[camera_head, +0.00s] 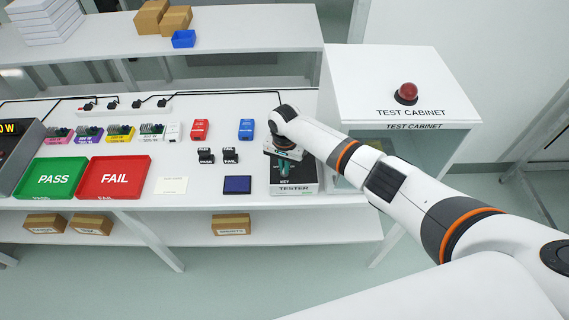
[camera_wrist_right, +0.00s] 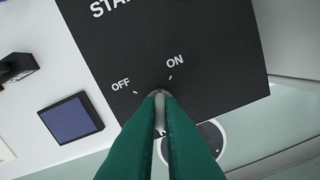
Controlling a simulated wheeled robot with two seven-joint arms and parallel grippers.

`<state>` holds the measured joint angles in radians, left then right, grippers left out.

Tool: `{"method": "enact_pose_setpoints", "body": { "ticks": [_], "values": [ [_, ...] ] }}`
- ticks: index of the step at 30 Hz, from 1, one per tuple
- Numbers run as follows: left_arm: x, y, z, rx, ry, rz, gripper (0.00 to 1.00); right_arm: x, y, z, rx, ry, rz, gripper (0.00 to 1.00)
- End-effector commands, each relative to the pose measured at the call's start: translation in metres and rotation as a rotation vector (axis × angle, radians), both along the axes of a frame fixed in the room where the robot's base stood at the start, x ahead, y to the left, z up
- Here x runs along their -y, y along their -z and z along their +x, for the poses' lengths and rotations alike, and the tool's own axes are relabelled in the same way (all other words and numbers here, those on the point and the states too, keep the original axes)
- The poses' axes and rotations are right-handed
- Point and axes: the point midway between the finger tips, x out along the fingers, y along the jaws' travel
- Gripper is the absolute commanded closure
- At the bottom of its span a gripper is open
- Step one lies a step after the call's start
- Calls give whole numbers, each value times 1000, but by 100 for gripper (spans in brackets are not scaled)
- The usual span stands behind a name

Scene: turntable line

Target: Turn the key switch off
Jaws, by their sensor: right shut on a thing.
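The tester (camera_head: 294,188), a black-topped box with a white front, stands on the bench left of the test cabinet. My right gripper (camera_head: 284,168) reaches down onto it and hides much of its top. In the right wrist view, the black panel (camera_wrist_right: 205,60) carries an OFF label (camera_wrist_right: 121,86) and an ON label (camera_wrist_right: 174,61), each with a white tick. Below these labels, the green fingers of the right gripper (camera_wrist_right: 160,98) are shut on the small grey key switch (camera_wrist_right: 160,112). The fingers cover most of it, so I cannot tell which tick it points to. My left gripper is out of view.
The test cabinet (camera_head: 393,75) with a red lamp (camera_head: 407,92) stands close right of the tester. A dark blue pad (camera_head: 237,185) lies left of it. Green PASS (camera_head: 50,178) and red FAIL (camera_head: 113,177) trays sit farther left. A round dial (camera_wrist_right: 190,148) shows partly behind the fingers.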

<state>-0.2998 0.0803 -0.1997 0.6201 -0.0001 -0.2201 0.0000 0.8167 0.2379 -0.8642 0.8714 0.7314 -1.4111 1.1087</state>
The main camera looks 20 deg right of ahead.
Motion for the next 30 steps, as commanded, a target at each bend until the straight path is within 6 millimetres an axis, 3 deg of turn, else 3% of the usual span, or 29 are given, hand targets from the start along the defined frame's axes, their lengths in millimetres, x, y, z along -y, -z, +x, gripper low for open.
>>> {"method": "enact_pose_setpoints", "body": {
  "ticks": [30],
  "values": [
    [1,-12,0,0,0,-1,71,-1,-1,1,2,-915,2,100]
  ]
}}
